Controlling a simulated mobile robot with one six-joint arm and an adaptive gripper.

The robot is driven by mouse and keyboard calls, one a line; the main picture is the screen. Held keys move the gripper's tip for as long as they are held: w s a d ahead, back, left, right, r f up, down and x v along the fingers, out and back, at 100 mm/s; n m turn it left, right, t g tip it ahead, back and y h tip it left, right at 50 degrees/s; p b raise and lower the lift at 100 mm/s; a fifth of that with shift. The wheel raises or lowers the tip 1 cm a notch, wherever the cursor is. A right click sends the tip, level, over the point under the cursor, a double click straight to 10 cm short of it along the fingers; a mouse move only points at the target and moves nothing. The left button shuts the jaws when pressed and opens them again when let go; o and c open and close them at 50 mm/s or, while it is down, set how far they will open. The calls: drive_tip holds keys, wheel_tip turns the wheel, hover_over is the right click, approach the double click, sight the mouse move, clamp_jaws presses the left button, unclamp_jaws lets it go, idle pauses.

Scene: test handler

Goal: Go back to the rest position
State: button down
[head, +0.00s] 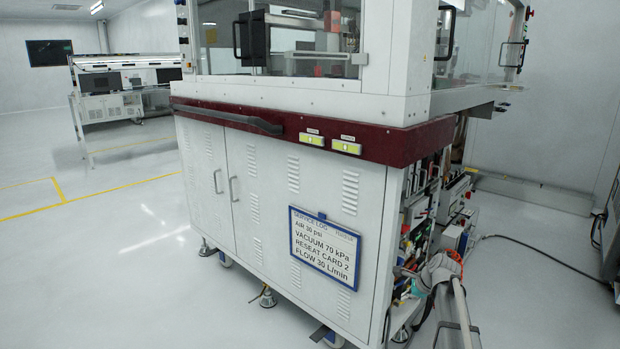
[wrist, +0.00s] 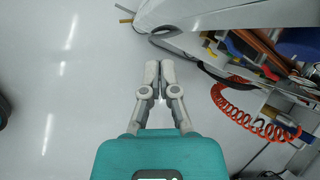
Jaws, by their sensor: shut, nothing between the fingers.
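My gripper (wrist: 160,72) shows in the wrist view with its two grey fingers close together and nothing between them. Pale floor lies to its left, and the side of the machine with hoses and wiring lies to its right. In the head view my arm reaches up from the lower right, with its end beside the machine's open service side (head: 415,225). The fingers cannot be made out clearly in the head view.
The white test handler cabinet (head: 265,190) fills the middle, with a service log sign (head: 323,247) on its front. A red coiled hose (wrist: 232,112) hangs close to the right of my gripper. A black cable (head: 545,255) crosses the floor at right. Open floor (head: 110,260) lies at left.

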drive_tip(key=s+a+n+g+h+p, duration=0.1)
drive_tip(key=s+a+n+g+h, duration=0.1)
drive_tip(key=s+a+n, duration=0.75)
drive_tip(key=s+a+n+g+h+p, duration=0.2)
drive_tip(key=s+a+n+g, duration=0.15)
drive_tip(key=s+n, duration=1)
wheel_tip(320, 180, up, 37)
drive_tip(key=s+m+p, duration=0.2)
drive_tip(key=p, duration=3.5)
drive_tip(key=shift+s+a+r+m+t, duration=0.15)
drive_tip(key=shift+s+r+m+t, duration=0.1)
drive_tip(key=shift+m+t, duration=0.15)
drive_tip(key=c, duration=0.7)
unclamp_jaws()
